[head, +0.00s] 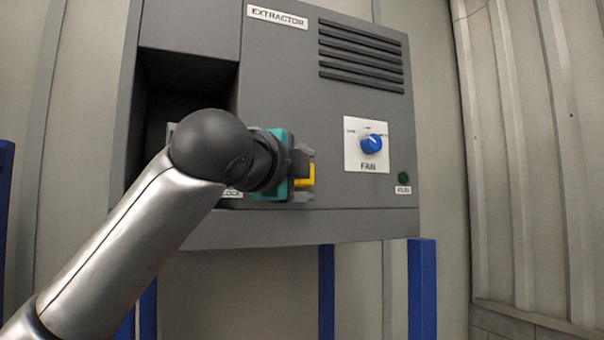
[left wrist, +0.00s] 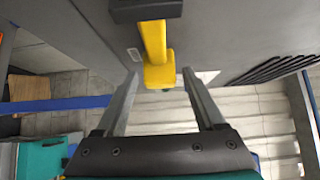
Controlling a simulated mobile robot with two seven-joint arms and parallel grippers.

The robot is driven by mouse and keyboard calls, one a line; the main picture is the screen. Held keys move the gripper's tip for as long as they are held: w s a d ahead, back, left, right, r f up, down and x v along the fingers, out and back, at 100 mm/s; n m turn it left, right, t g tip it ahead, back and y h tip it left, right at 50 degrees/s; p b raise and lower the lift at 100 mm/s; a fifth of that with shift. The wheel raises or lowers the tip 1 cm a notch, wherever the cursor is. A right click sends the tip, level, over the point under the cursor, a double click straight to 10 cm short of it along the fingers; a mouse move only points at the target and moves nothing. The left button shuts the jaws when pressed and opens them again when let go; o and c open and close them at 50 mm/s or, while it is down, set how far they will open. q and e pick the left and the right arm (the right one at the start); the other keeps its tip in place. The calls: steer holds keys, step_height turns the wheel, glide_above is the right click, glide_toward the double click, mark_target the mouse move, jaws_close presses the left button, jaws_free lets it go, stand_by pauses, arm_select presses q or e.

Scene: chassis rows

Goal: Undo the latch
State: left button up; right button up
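The latch has a yellow handle (left wrist: 155,45) on a dark grey block (left wrist: 146,10) on the front of the grey extractor cabinet. In the head view a bit of the yellow handle (head: 305,176) shows beside my left gripper (head: 303,180), which covers most of the latch. In the left wrist view my left gripper (left wrist: 160,76) is open. Its two fingers stand apart on either side of the handle's yellow end, with gaps showing on both sides. I cannot tell how deep the handle sits between them. My right gripper is in neither view.
The extractor cabinet (head: 290,228) has a blue fan knob (head: 371,144) on a white plate, vent slots (head: 361,55) and a dark green round lamp (head: 403,178). A dark recess (head: 180,90) opens at its left. Blue legs (head: 422,290) stand below. A corrugated wall (head: 530,130) stands at right.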

arm_select(q)
steer(key=shift+s+a, duration=0.15)
steer(key=shift+s, duration=0.05)
steer(key=b+v, duration=0.3)
steer(key=v, duration=1.2)
